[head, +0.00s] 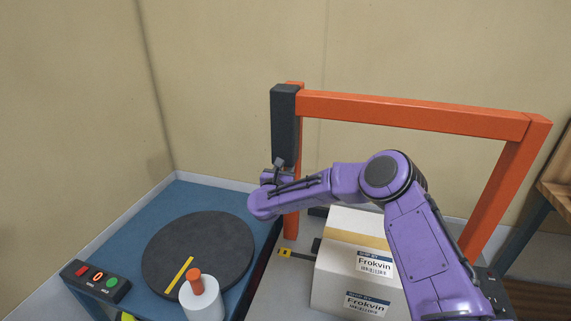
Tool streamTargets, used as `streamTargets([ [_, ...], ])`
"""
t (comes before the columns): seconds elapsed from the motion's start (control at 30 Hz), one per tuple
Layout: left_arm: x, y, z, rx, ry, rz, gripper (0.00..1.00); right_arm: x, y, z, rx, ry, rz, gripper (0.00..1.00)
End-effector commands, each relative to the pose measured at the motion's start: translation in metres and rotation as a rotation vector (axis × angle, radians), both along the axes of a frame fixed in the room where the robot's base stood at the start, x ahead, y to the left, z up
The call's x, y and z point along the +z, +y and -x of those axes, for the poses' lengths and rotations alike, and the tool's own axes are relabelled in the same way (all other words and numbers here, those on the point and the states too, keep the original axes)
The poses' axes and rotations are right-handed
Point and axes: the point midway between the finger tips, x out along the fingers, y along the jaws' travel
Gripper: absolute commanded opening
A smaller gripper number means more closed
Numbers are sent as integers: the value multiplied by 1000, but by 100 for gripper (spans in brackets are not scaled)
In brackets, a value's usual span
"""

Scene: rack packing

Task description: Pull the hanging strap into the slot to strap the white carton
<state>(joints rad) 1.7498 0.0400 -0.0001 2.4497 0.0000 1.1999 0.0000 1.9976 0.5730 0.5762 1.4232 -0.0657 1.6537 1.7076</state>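The white carton (335,273) stands inside the orange strapping frame, with tan tape along its top and Frokvin labels. My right arm comes in from the lower right and passes in front of the frame and over part of the carton. My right gripper (279,164) is at the frame's left post, just below the dark grey box on it. It is small and partly hidden by my wrist, so its fingers cannot be made out. I cannot make out the hanging strap. A small yellow and black piece (285,253) lies left of the carton; I cannot tell whether it marks the slot. My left gripper is out of view.
The orange frame (410,113) arches over the carton, with the dark grey box (285,125) at its upper left. A blue table (195,200) at left holds a black turntable (190,245), a white canister with an orange top (201,297) and a button box (97,282).

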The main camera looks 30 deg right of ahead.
Motion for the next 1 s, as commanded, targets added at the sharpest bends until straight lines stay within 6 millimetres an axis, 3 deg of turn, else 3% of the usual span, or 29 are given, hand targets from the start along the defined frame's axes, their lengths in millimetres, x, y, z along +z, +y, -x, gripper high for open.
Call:
streamTargets([
  [0.27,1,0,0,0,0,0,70,0,-5,-2,-3,-1,-1,31],
  [0.4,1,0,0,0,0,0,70,0,-5,-2,-4,-1,-1,0],
  [1.0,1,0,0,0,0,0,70,1,-6,-2,-5,-3,2,0],
])
